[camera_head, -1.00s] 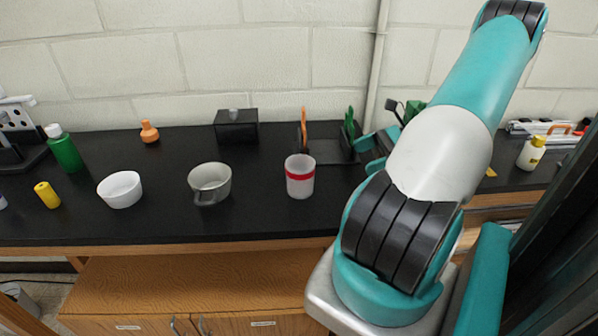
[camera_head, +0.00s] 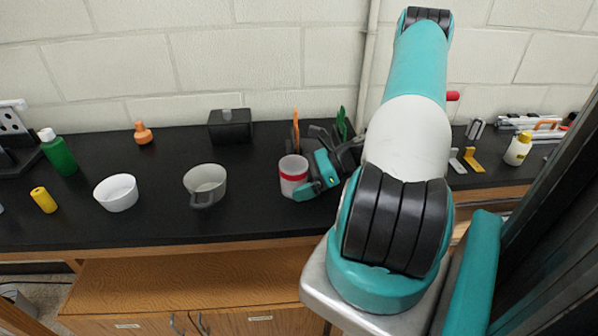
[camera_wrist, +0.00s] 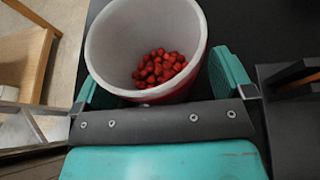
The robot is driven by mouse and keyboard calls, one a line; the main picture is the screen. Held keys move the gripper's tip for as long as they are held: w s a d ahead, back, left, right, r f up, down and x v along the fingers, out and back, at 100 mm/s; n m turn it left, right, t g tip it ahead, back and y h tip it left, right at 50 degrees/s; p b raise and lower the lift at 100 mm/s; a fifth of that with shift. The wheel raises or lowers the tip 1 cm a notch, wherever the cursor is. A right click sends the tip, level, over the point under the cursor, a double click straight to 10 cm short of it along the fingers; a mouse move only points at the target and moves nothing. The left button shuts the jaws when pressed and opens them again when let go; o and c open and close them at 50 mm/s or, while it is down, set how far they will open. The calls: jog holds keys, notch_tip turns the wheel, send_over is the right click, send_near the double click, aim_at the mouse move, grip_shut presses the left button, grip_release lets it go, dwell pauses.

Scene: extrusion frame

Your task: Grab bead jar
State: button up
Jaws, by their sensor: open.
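The bead jar (camera_head: 292,182) is a whitish cup with a red band, standing upright on the black bench. In the wrist view the jar (camera_wrist: 98,50) is seen from above, with several red beads at its bottom. My gripper (camera_head: 314,180) is at the jar's right side, low over the bench. In the wrist view my gripper's (camera_wrist: 163,85) teal fingers are open, one on each side of the jar's near part. I cannot tell whether either finger touches it. The lower part of the jar is hidden by its own rim and my gripper.
A grey handled cup (camera_head: 205,184) and a white bowl (camera_head: 116,193) stand left of the jar. A black box (camera_head: 230,126) is behind. An organizer with orange- and green-handled tools (camera_head: 296,130) stands just behind the jar. Bench space in front is clear.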

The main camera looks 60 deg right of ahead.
jog(key=c, duration=1.1)
jog(key=shift+o, duration=0.2)
